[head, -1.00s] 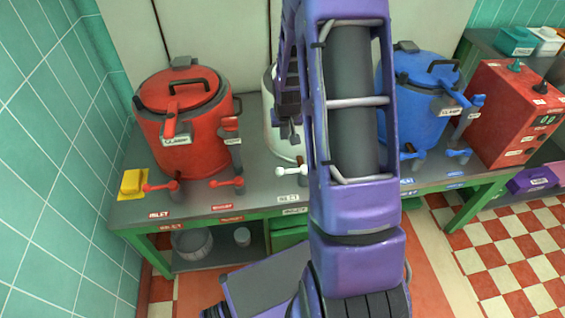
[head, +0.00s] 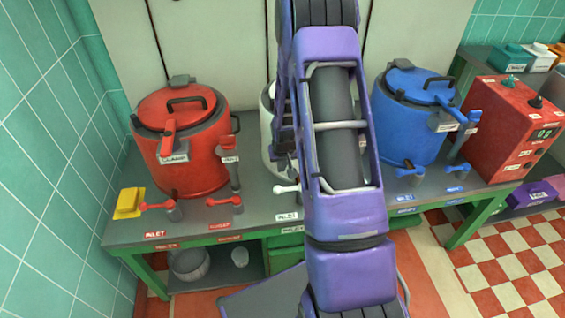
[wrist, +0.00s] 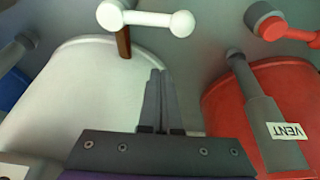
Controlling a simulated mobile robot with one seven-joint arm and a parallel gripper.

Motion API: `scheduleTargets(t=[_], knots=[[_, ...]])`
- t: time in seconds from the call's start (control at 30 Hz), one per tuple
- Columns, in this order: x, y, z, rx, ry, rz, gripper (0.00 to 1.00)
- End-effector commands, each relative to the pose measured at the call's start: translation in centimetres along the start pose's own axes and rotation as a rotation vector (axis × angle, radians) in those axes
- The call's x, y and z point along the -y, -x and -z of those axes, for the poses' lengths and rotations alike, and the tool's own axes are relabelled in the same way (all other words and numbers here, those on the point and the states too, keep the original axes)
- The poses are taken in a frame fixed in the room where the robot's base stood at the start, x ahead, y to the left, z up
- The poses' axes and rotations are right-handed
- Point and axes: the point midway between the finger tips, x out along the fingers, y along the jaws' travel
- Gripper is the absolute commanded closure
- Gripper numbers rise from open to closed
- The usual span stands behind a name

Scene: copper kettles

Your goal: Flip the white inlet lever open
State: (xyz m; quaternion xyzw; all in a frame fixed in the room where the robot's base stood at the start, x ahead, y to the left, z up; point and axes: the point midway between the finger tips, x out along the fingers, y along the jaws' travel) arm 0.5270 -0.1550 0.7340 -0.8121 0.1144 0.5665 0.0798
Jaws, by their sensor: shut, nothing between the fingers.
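The white inlet lever (head: 286,189) shows in the head view at the front of the white kettle (head: 267,125), just left of my arm, above a white INLET label (head: 287,216). In the wrist view the lever (wrist: 155,18) lies across the top, its round ball end to the right and its hub to the left, over a brown stem. My gripper (wrist: 160,72) is shut and empty, its fingers pointing at the lever with a visible gap below it in the picture. The white kettle (wrist: 75,100) fills the left behind the fingers. My arm hides much of the kettle in the head view.
The red kettle (head: 180,140) with its red levers (head: 225,201) stands left, close to my gripper's side in the wrist view, where its grey VENT handle (wrist: 255,110) shows. The blue kettle (head: 405,120) and a red control box (head: 510,130) stand right. A yellow block (head: 129,202) lies far left.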

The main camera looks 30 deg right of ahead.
Motion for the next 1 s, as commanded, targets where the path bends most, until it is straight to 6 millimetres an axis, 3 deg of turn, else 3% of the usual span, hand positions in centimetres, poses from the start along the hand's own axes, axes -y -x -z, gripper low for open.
scheduleTargets(t=[0.13,0.3,0.47,1.0], knots=[[0.0,-3.3,-0.2,0.003,0.000,0.000,1.00],[0.0,-2.3,-2.7,0.001,0.000,0.000,1.00],[0.0,-2.1,-3.8,0.001,0.000,0.000,1.00],[0.0,-2.1,-3.8,0.000,0.017,0.006,1.00]])
